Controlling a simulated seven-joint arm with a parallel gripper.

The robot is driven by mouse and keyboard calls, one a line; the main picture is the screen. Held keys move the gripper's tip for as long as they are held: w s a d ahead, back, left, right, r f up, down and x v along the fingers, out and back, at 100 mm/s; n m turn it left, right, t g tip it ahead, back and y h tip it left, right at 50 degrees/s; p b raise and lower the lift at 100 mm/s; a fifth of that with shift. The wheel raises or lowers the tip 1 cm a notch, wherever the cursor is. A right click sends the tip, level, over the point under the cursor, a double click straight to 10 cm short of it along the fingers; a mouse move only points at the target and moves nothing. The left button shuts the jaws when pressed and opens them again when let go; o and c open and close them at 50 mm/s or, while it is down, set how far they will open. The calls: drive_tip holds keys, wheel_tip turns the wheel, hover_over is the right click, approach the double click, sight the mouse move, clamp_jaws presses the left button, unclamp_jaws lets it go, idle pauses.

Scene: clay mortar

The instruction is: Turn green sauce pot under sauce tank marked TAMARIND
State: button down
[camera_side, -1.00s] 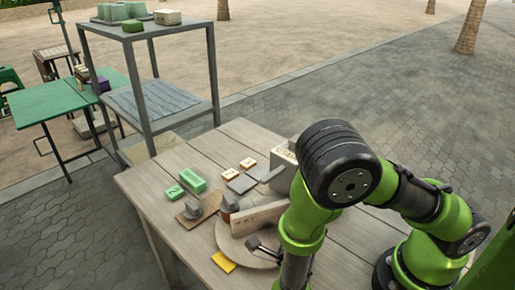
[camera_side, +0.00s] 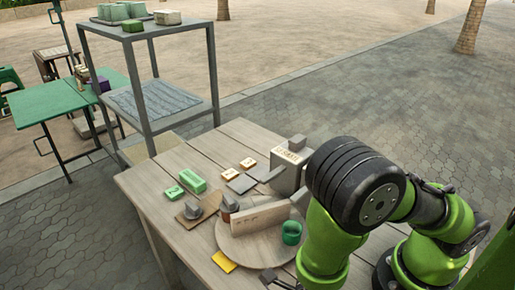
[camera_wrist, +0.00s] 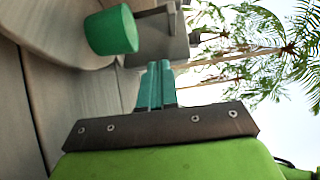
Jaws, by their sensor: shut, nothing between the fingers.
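The green sauce pot (camera_side: 291,232) is a small cup near the right edge of a round wooden turntable (camera_side: 236,250). An upright board (camera_side: 258,218) with faint marks stands across the turntable, left of the pot. A grey box-shaped tank (camera_side: 287,178) with a lettered pale label stands behind; I cannot read the label surely. In the wrist view, the pot (camera_wrist: 112,30) is up and left of my gripper (camera_wrist: 159,66), apart from it. The gripper's teal fingers are shut together with nothing between them. In the side view, the gripper is largely out of sight near the bottom edge.
Grey blocks (camera_side: 193,210) on a wooden board, a green block (camera_side: 193,182), small lettered tiles (camera_side: 248,162) and a yellow piece (camera_side: 224,262) lie around the turntable. The table's left front corner is clear. A metal shelf (camera_side: 149,98) stands beyond the table.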

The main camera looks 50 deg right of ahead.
drive_tip(key=s, duration=0.1)
drive_tip(key=s+a, duration=0.1)
drive_tip(key=s, duration=0.1)
drive_tip(key=s+a, duration=0.1)
drive_tip(key=shift+s, duration=0.2)
drive_tip(key=c, duration=1.8)
unclamp_jaws()
drive_tip(key=shift+s+a, duration=0.15)
drive_tip(key=shift+s, duration=0.15)
drive_tip(key=shift+o, duration=1)
drive_tip(key=shift+s, duration=0.15)
drive_tip(key=o, duration=0.6)
drive_tip(key=w+m+g, duration=0.1)
drive_tip(key=m+g, duration=0.1)
drive_tip(key=w+d+r+m+g, duration=0.1)
drive_tip(key=m+g, duration=0.1)
drive_tip(key=w+d+r+m+g+h, duration=0.1)
drive_tip(key=m+g, duration=0.1)
drive_tip(key=shift+w+d+r, duration=0.1)
drive_tip(key=shift+w+r, duration=0.1)
drive_tip(key=shift+r, duration=0.05)
drive_tip(key=shift+c, duration=0.2)
wheel_tip(320, 180, up, 14)
drive_tip(key=m+g+y, duration=0.4)
drive_tip(key=m+y, duration=1.2)
drive_tip(key=m, duration=0.8)
hover_over(259, 208)
wheel_tip(259, 208, down, 16)
drive_tip(key=shift+s+f, duration=0.1)
drive_tip(key=shift+f, duration=0.15)
